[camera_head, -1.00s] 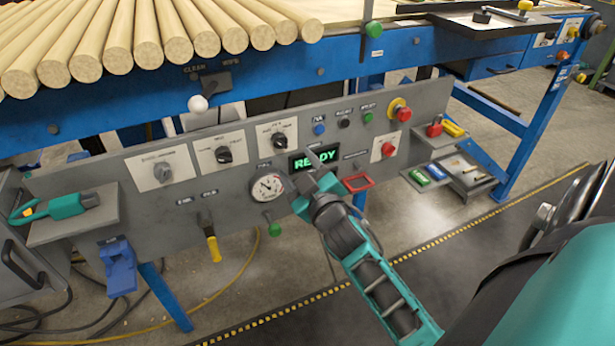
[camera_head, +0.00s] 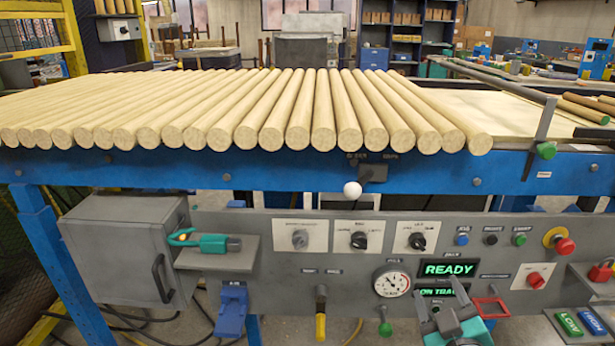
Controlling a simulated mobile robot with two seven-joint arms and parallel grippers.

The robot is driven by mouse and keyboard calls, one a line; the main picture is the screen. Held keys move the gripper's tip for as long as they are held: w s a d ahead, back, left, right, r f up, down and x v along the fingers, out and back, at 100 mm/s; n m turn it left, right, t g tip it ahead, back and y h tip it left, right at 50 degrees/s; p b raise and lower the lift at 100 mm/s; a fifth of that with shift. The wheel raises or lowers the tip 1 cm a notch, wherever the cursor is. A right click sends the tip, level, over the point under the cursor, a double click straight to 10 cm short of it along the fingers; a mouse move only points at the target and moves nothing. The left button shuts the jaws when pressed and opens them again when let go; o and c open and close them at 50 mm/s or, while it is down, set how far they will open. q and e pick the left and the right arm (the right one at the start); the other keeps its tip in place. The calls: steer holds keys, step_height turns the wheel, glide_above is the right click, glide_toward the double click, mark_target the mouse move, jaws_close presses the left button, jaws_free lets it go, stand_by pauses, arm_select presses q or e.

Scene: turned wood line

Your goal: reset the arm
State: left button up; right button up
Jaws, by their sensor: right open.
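My right gripper (camera_head: 441,303) is at the bottom edge of the view, right of centre, with its grey fingers apart and nothing seen between them. It is in front of the lower part of the grey control panel (camera_head: 260,280) and partly covers a lower green-lit display (camera_head: 432,292). Whether it touches the panel cannot be told. Above it a display (camera_head: 449,269) reads READY. A round gauge (camera_head: 392,281) is left of the gripper and a red square frame (camera_head: 491,307) is right of it. My left gripper is not in view.
Round wooden rods (camera_head: 300,105) lie side by side on the blue-framed line (camera_head: 250,172) above the panel. A teal tool (camera_head: 208,242) rests on a left shelf. A red emergency button (camera_head: 564,245) sticks out at right.

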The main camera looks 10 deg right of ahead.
steer(key=s+a+f+m+g+y, duration=0.1)
steer(key=s+a+f+g+y, duration=0.2)
steer(key=s+a+f, duration=0.4)
steer(key=s+a+f+g+y, duration=0.3)
steer(key=a+f, duration=0.2)
steer(key=a, duration=0.4)
arm_select(q)
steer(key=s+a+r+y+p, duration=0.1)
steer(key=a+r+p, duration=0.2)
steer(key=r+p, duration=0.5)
steer(key=p, duration=0.4)
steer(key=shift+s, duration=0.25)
arm_select(e)
step_height(320, 180, up, 7)
steer(key=s+d, duration=0.1)
steer(key=s, duration=0.1)
steer(key=shift+s+d+r+g, duration=0.2)
steer(key=shift+s+d+g, duration=0.2)
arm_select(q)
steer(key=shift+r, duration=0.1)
arm_select(e)
steer(key=shift+c, duration=0.4)
